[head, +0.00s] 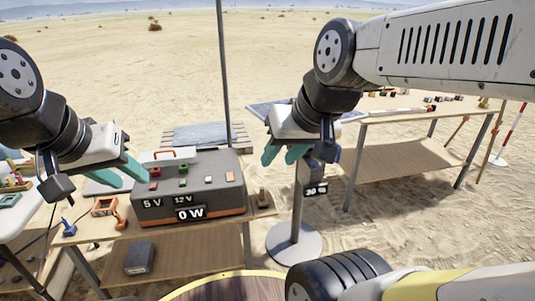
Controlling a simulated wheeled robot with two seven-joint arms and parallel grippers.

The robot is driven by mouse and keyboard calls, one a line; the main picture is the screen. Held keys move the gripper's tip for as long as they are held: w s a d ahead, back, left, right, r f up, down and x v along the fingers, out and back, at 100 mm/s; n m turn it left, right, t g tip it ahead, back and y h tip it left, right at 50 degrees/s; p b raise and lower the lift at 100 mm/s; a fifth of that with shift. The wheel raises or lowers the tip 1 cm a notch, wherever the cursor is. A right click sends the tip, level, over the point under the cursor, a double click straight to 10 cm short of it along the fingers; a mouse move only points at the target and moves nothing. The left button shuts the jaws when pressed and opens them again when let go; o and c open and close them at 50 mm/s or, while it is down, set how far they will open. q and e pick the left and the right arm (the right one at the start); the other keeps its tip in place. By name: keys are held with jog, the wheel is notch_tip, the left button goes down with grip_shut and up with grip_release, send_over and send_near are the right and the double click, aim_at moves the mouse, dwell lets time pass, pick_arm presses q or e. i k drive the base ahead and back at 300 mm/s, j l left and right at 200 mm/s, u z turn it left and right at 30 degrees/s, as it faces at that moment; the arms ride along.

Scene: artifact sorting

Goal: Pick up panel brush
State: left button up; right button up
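A small brown upright object (263,198), which looks like the panel brush, stands at the right end of the wooden table (190,250), just right of the grey power box (190,188). It is small, and I cannot make out its bristles. My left gripper (121,173) hangs above the left part of this table, left of the box; its teal fingers are apart with nothing between them. My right gripper (283,154) is in the air above and right of the box, higher than the brown object; its teal fingers are apart and empty.
The box shows 5 V, 12 V and 0 W. Small tools, including an orange-handled one (120,221), lie left of it. A metal pole stand (297,243) with a display rises right of the table. A second wooden table (405,160) stands at the right. Sand surrounds everything.

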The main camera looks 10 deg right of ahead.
aim_at(262, 203)
jog(key=i+l+u, duration=0.15)
jog(key=l, duration=0.2)
jog(key=i+l+u, duration=0.35)
jog(key=l, duration=0.35)
